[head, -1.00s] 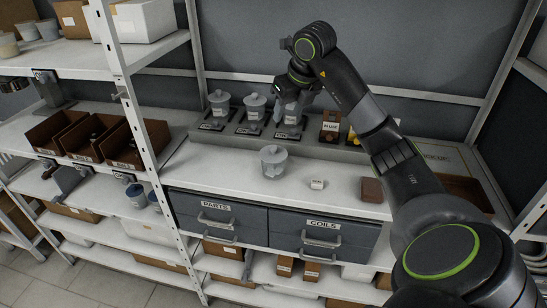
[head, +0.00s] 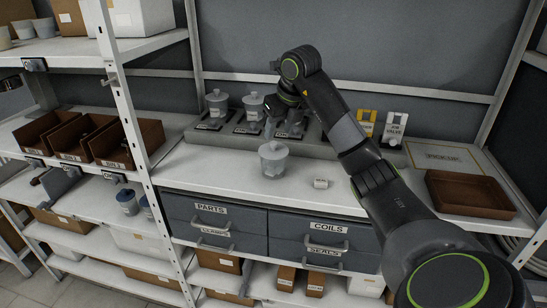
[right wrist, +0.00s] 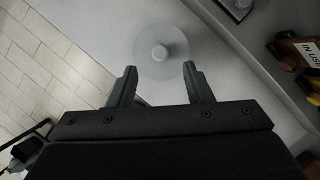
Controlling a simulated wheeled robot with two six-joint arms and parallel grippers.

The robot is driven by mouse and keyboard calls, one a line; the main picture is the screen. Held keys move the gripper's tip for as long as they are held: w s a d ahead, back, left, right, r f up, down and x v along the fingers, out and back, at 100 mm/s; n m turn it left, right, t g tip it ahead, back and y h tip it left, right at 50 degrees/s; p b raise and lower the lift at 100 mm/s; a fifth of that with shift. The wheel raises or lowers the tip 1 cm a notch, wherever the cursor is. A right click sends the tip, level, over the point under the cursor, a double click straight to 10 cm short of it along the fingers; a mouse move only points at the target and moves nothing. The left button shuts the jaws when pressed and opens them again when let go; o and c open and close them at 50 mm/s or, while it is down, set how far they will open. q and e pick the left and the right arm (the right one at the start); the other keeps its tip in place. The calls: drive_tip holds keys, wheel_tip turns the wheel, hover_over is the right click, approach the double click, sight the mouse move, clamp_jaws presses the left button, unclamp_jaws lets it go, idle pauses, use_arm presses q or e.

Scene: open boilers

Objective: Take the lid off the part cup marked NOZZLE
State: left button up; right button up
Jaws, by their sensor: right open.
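A grey lidded cup (head: 273,162) stands upright alone on the white counter, in front of the raised back ledge. I cannot read any marking on it. My right gripper (head: 270,128) is open, pointing down just above and behind this cup's lid. In the right wrist view a round pale lid (right wrist: 160,30) with a central knob lies just beyond and between the open fingertips (right wrist: 160,70); I see no grip on it. More lidded cups (head: 217,104) stand on the ledge, one partly behind my gripper; NOZZLE is not readable on any. My left gripper is not in view.
A small white block (head: 320,183) lies right of the cup. A brown tray (head: 468,194) lies further right. Labelled drawers (head: 213,215) are below the counter. A white shelf post (head: 130,130) stands at left. The counter left of the cup is clear.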

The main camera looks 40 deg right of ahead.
sight(274, 142)
drive_tip(key=shift+w+f+b, duration=0.2)
drive_tip(key=shift+f+b, duration=0.35)
drive_tip(key=shift+b, duration=0.1)
drive_tip(key=shift+b+x, duration=0.8)
drive_tip(key=shift+x, duration=0.35)
drive_tip(key=shift+w+d+f+p, duration=0.1)
drive_tip(key=shift+w+f+p, duration=0.5)
drive_tip(key=shift+f, duration=0.15)
drive_tip(key=shift+s, duration=0.1)
drive_tip(key=shift+c, duration=0.5)
clamp_jaws()
